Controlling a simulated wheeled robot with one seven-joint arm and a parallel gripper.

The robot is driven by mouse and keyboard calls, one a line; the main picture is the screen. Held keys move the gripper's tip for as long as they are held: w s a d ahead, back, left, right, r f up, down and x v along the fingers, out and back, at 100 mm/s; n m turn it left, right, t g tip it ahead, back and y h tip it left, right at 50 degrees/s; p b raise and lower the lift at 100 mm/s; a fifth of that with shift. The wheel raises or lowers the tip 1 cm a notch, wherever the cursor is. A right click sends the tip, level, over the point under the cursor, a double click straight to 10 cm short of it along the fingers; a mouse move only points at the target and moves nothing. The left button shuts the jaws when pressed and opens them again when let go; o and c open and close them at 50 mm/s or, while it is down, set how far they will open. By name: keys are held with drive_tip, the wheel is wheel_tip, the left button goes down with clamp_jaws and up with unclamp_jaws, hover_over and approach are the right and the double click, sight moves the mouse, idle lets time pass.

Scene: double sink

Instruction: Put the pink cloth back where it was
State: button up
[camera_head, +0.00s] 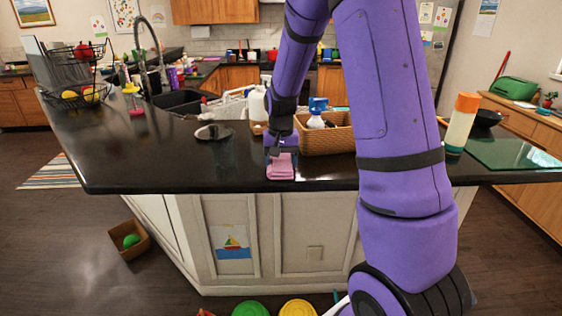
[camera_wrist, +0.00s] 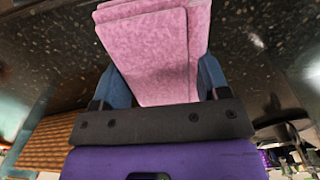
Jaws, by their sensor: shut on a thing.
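The pink cloth (camera_head: 281,167) is folded and shows at the front edge of the dark counter (camera_head: 190,168) in the head view. My gripper (camera_head: 280,152) is above it, pointing down, with its fingers on the cloth. In the wrist view the pink cloth (camera_wrist: 158,50) fills the space between the blue fingers of my gripper (camera_wrist: 158,85). The gripper is shut on it. I cannot tell whether the cloth's lower edge touches the counter.
A wicker basket (camera_head: 328,142) with bottles stands just right of my gripper. An orange-capped bottle (camera_head: 461,123) stands at the right. The sink (camera_head: 182,101) is behind. The left front counter is clear.

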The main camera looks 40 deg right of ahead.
sight(281, 161)
drive_tip(key=shift+f, duration=0.1)
drive_tip(key=o, duration=0.9)
wheel_tip(281, 161, up, 11)
drive_tip(key=s+a+r+n+t, duration=0.25)
drive_tip(key=s+a+r, duration=0.45)
drive_tip(key=s+r, duration=0.35)
drive_tip(key=s+a+n+t, duration=0.1)
drive_tip(key=s+a+n, duration=0.1)
drive_tip(key=s, duration=0.6)
drive_tip(key=s+a+n+t, duration=0.2)
drive_tip(key=s+a, duration=0.2)
drive_tip(key=s, duration=0.4)
drive_tip(key=shift+r, duration=0.35)
